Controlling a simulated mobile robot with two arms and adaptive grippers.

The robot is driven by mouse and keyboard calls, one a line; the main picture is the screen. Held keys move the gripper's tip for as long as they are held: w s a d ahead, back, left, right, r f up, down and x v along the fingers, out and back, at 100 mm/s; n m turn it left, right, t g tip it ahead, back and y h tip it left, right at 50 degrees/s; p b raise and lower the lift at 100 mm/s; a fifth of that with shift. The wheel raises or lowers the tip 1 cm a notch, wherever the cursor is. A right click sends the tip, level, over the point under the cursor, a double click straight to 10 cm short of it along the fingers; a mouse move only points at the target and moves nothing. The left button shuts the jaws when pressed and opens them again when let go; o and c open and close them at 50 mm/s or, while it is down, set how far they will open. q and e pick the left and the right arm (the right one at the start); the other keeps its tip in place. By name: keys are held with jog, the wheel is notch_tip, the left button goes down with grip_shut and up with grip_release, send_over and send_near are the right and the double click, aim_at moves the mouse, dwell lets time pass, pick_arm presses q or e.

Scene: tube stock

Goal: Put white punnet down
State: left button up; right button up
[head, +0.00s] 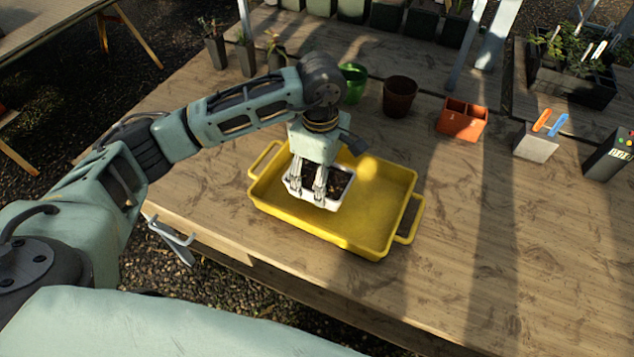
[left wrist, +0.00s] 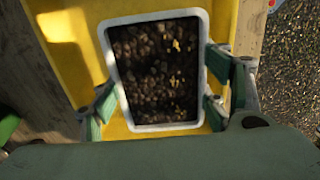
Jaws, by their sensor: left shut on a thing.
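The white punnet (head: 319,203) is filled with dark brown soil or pellets. It is inside the outline of the yellow tray (head: 385,170), toward its left end. My left gripper (head: 320,186) comes down over the punnet from above and is shut on it. In the left wrist view the punnet's white rim (left wrist: 104,45) lies between the two fingers of my left gripper (left wrist: 158,105), with the yellow tray (left wrist: 65,25) below. I cannot tell whether the punnet's base touches the tray floor. My right gripper is not in view.
A green pot (head: 353,83), a brown pot (head: 400,96) and an orange divided container (head: 462,119) stand behind the tray. A grey box (head: 537,142) with coloured sticks is to the right. The wooden table (head: 500,250) is clear at front right.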

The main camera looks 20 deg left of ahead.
pick_arm(q)
jog(key=shift+s+a+f, duration=0.25)
jog(key=shift+a+f, duration=0.05)
notch_tip(320, 180, down, 3)
jog(key=shift+f+p, duration=0.15)
jog(key=shift+p, duration=0.5)
jog(key=shift+f, duration=0.35)
jog(key=o, duration=1.4)
jog(key=shift+c, duration=0.2)
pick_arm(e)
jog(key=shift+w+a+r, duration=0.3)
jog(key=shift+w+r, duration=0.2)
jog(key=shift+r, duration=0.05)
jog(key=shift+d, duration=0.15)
